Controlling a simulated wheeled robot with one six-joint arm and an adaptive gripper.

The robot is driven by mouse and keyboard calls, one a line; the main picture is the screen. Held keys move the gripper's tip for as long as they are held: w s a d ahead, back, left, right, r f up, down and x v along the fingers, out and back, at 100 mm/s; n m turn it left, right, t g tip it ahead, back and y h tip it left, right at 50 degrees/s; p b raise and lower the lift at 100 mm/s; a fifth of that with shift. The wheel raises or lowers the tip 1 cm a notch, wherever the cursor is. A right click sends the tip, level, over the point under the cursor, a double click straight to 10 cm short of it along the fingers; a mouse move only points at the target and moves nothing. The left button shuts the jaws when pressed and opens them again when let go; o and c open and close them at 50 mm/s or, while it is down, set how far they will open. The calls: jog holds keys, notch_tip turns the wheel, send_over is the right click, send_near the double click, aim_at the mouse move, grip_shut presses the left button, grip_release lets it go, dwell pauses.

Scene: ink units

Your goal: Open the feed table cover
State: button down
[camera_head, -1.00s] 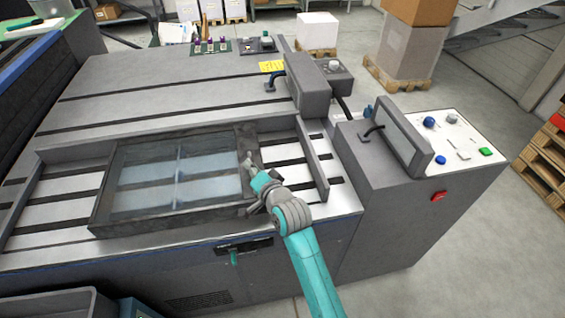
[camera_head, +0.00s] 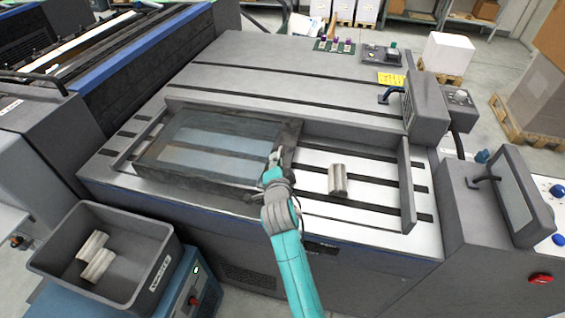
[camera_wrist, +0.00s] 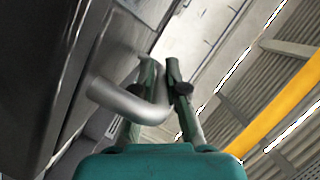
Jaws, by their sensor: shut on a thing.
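The feed table cover (camera_head: 205,150) is a dark frame with a clear pane. It lies at the left part of the feed table (camera_head: 315,215) in the head view. My gripper (camera_head: 274,160) is at the cover's right edge. In the wrist view my gripper (camera_wrist: 160,75) is shut on the cover's bent grey metal handle (camera_wrist: 125,100). A grey-white cylindrical piece (camera_head: 338,180) lies on the uncovered slotted bed to the right of the cover. The handle is mostly hidden by my gripper in the head view.
A dark bin (camera_head: 65,228) at the lower left holds similar light pieces (camera_head: 95,258). A raised side rail (camera_head: 405,185) bounds the bed on the right. A control console (camera_head: 500,220) stands further right. A yellow note (camera_head: 391,79) lies at the back.

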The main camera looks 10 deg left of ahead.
jog(key=c, duration=1.5)
grip_release()
jog(key=v, duration=1.2)
